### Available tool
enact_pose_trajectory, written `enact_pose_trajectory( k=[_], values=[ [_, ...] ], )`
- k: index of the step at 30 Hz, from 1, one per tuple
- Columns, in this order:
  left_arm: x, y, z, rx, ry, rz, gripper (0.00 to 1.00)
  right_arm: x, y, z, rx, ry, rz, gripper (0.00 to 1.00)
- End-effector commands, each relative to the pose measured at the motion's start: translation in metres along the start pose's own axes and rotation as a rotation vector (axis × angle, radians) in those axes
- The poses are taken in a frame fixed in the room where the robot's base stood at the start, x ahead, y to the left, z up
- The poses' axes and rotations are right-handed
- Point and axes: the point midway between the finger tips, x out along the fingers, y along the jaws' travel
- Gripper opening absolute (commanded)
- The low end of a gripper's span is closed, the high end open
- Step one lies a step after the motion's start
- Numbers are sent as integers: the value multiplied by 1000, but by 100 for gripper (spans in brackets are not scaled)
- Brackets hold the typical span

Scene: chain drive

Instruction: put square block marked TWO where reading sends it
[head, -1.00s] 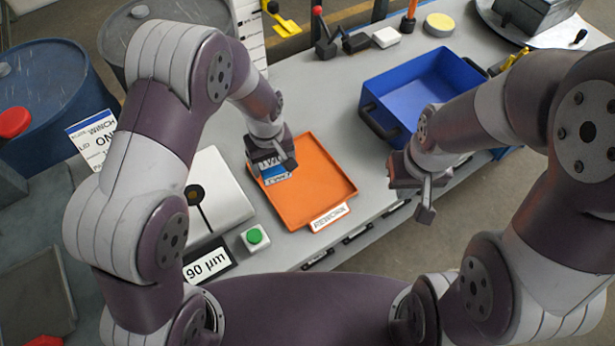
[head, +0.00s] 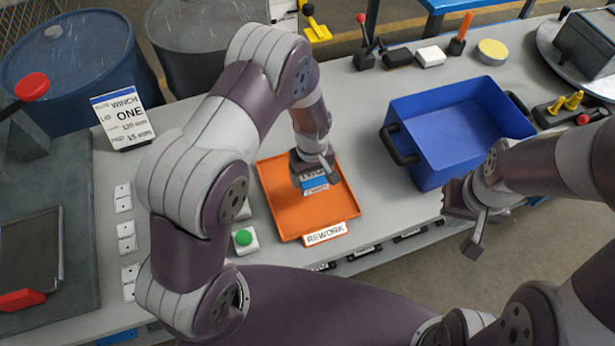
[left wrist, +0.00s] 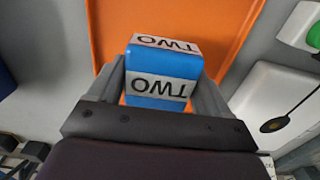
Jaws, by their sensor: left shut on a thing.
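The square blue block (head: 314,184) has white labels reading TWO, clear in the left wrist view (left wrist: 160,88). My left gripper (head: 316,172) is shut on it, one finger on each side. It holds the block over the back right part of the orange tray (head: 283,212), whose front label reads REWORK (head: 325,233). I cannot tell whether the block touches the tray floor. My right gripper (head: 468,218) is in front of the blue bin, away from the block; its finger gap is unclear. The white device with a black probe (left wrist: 275,105) shows in the left wrist view; my left arm mostly hides it in the head view.
The blue bin (head: 413,162) with black handles stands right of the tray. A green button (head: 243,239) is left of the tray's front. A card (head: 123,116) at left reads WINCH, LID ONE. Bench between tray and bin is clear.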

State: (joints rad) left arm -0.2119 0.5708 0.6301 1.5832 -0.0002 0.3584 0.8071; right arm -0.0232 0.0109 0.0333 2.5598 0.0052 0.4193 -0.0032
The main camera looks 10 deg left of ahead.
Motion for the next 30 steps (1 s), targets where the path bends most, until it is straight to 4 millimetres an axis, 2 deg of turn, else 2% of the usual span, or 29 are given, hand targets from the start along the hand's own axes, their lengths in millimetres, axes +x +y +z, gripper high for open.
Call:
enact_pose_trajectory(
  k=[3,12,22,23,24,25,30],
  values=[
    [8,-6,-14,-1,1,1,26,-4,0,0,0,0,0,0],
    [49,-6,-17,2,2,2,26,-14,0,-2,0,0,0,0],
    [55,-6,-17,2,2,2,26,-9,0,-1,0,0,0,0],
    [55,-7,-16,2,1,1,82,-10,0,-1,0,0,0,0],
    [54,-7,-16,2,1,1,95,-10,0,-1,0,0,0,0],
    [54,-7,-16,2,1,1,100,-11,0,-1,0,0,0,0],
    [54,-7,-16,2,1,1,100,-11,0,-1,0,0,0,0]
  ],
)
